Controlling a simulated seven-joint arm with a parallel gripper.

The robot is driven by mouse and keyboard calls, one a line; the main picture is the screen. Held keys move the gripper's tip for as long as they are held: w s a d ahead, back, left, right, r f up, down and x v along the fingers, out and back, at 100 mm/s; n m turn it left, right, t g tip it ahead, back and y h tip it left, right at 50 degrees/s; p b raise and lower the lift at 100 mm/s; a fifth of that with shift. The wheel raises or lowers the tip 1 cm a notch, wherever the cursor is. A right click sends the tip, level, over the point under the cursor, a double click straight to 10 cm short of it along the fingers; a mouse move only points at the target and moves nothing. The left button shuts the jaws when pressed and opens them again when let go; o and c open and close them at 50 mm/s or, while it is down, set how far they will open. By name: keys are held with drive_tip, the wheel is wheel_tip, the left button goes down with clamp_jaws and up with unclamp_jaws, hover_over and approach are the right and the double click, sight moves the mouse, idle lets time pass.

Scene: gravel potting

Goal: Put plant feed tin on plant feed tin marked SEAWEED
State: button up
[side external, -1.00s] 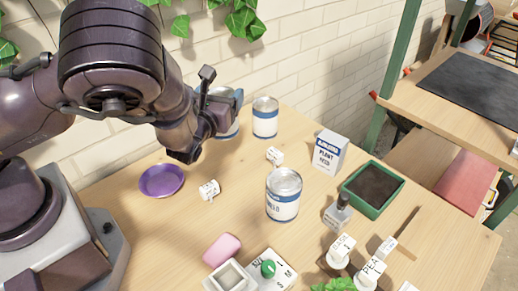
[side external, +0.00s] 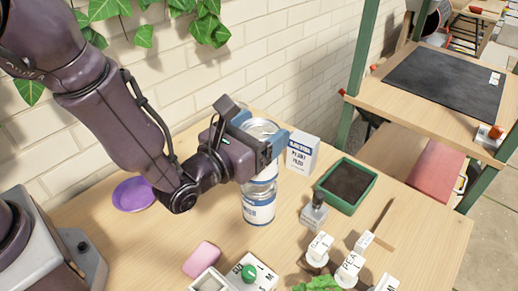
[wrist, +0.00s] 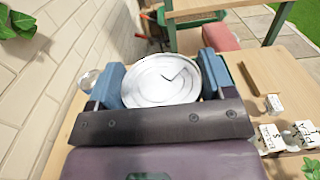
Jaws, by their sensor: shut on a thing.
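My gripper (side external: 262,145) has its blue fingers shut on the sides of a plant feed tin (side external: 262,127), a silver-lidded metal tin. The wrist view shows its round lid (wrist: 162,80) between the two fingers. The held tin is upright and directly above a second tin (side external: 258,207), which stands on the table with a white and blue label. The label is too small to read surely. The held tin's lower part shows just over the second tin's top. I cannot tell whether they touch.
A purple saucer (side external: 134,194) lies left. White-labelled markers (side external: 349,266) and a pink block (side external: 202,259) are in front. Another tin top (wrist: 88,78) shows left in the wrist view.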

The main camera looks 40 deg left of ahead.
drive_tip(key=shift+f, duration=1.7)
